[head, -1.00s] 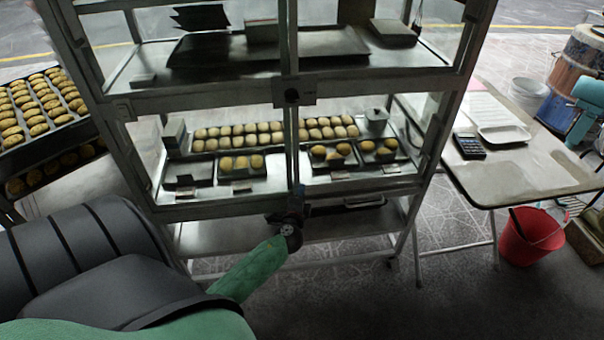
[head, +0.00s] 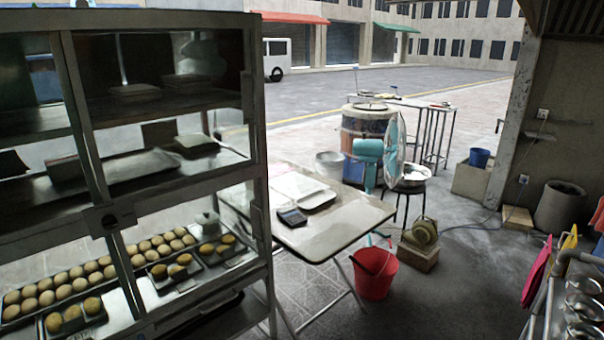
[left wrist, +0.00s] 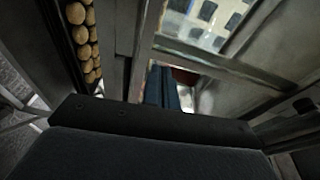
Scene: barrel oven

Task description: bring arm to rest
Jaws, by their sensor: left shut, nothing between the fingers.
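Neither of my arms shows in the head view. In the left wrist view, the dark body of my left gripper fills the bottom, and its blue-grey fingers (left wrist: 164,90) stand close together, shut and empty. They are in front of metal framing and glass of the display cabinet (head: 258,150). How far they are from the frame is hard to tell. My right gripper is in no view.
The cabinet holds trays of buns (head: 60,285) at left; buns (left wrist: 82,35) also show in the left wrist view. A folding table (head: 340,225) with a calculator (head: 292,217) stands beside it. A red bucket (head: 374,275) is on the floor. Floor at lower centre-right looks clear.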

